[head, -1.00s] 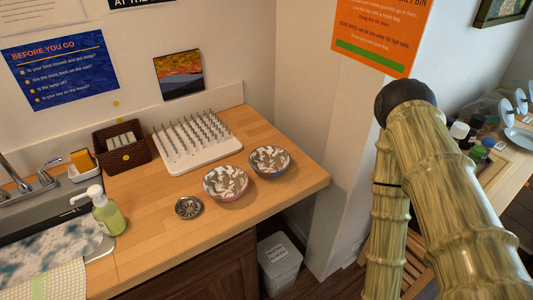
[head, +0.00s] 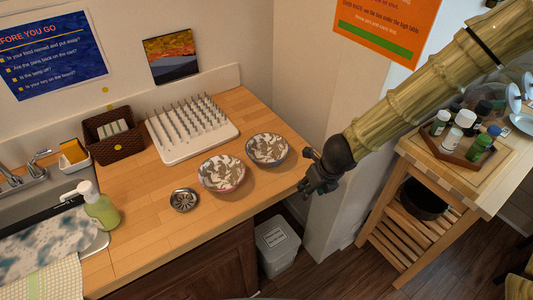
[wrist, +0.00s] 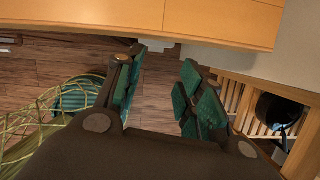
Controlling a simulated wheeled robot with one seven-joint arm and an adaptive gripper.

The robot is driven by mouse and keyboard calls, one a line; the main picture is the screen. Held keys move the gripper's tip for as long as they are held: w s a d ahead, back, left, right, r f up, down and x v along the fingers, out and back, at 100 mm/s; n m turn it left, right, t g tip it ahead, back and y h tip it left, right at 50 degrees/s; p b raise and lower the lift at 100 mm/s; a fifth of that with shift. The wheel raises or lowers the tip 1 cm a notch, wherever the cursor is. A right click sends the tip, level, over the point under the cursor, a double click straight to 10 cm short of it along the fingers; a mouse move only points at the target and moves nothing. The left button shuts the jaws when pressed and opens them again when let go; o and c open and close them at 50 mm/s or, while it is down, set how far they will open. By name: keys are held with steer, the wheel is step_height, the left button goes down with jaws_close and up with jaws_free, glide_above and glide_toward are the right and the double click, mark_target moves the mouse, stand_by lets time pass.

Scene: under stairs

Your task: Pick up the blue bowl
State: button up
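Two patterned bowls stand side by side on the wooden counter (head: 140,220) in the head view. The farther right one has a bluish outside and is the blue bowl (head: 267,149). The nearer left bowl (head: 222,173) has a reddish outside. Both look empty. My gripper (head: 308,188) is just off the counter's right corner, to the right of and nearer than the blue bowl, touching neither bowl. In the wrist view my gripper (wrist: 161,88) has its green-padded fingers apart with nothing between them. The bowls are not in the wrist view.
A white spiked drying rack (head: 190,130) stands behind the bowls. A metal strainer (head: 184,200), a soap bottle (head: 100,208) and a brown basket (head: 114,135) are to the left. A white bin (head: 277,246) is below the counter. A wooden cart (head: 400,230) stands right.

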mark_target(286, 152)
steer(key=w+a+r+m+y, duration=0.1)
steer(key=w+a+r+m, duration=0.1)
steer(key=r+m, duration=0.15)
steer(key=w+a+r+m+t, duration=0.1)
steer(key=w+r+m, duration=0.1)
steer(key=r, duration=0.3)
steer(key=w+a+r+m+y, duration=0.1)
steer(key=w+a+r+m, duration=0.1)
steer(key=r, duration=0.2)
steer(key=shift+x, duration=2.6)
steer(key=shift+w+a+f+p, duration=0.35)
steer(key=shift+w+f, duration=0.2)
steer(key=shift+f, duration=0.25)
steer(key=shift+w+a+f+p, duration=0.3)
steer(key=shift+w+f+p, duration=0.1)
steer(key=shift+w+f, duration=0.3)
steer(key=shift+w+a+f, duration=0.15)
steer(key=shift+a+f, duration=0.05)
steer(key=shift+f, duration=0.5)
jaws_close()
